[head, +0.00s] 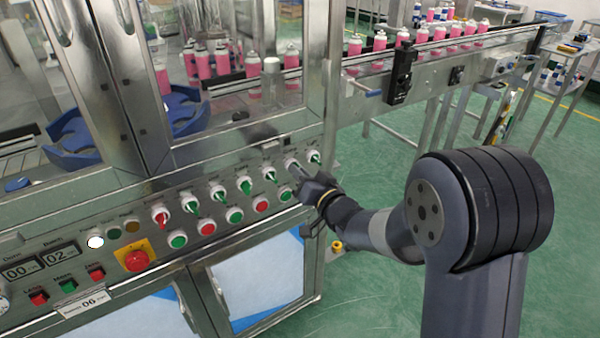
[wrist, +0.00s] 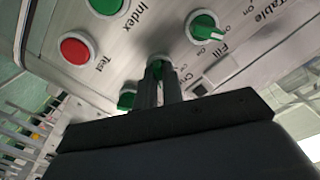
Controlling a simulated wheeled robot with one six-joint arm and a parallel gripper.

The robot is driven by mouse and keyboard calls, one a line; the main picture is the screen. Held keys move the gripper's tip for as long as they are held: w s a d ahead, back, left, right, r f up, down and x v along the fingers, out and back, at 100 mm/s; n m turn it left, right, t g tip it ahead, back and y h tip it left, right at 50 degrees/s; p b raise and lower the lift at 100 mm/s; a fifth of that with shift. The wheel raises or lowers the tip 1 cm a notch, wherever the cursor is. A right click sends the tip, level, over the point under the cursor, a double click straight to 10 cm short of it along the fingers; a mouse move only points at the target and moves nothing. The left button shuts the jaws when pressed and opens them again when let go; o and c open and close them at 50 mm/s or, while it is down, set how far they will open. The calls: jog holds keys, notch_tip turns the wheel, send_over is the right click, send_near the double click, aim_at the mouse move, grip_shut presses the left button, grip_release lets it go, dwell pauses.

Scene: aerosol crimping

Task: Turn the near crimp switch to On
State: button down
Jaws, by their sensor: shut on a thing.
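The crimp switch (head: 291,163) is a round knob with a pale collar in the upper row of the machine's control panel. My gripper (head: 302,173) reaches it from the right, its fingers at the knob's front. In the wrist view my fingers (wrist: 160,86) are close together on the knob (wrist: 160,60), beside a partly covered label starting "Cri". They hide most of the knob, so its pointer direction cannot be read.
A green Fill switch (wrist: 204,27) is beside the held knob; another green switch (head: 315,157) is on its other side. Green Index (wrist: 108,3) and red Test (wrist: 75,48) buttons lie nearby. A conveyor with pink cans (head: 404,38) runs behind. Green floor (head: 370,300) is open at right.

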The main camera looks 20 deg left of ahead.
jog(key=c, duration=1.5)
grip_release()
jog(key=shift+c, duration=0.2)
jog(key=v, duration=1)
jog(key=shift+s+d, duration=0.25)
jog(key=shift+s, duration=0.05)
jog(key=x, duration=1)
jog(key=shift+w+a, duration=0.25)
jog(key=shift+w, duration=0.05)
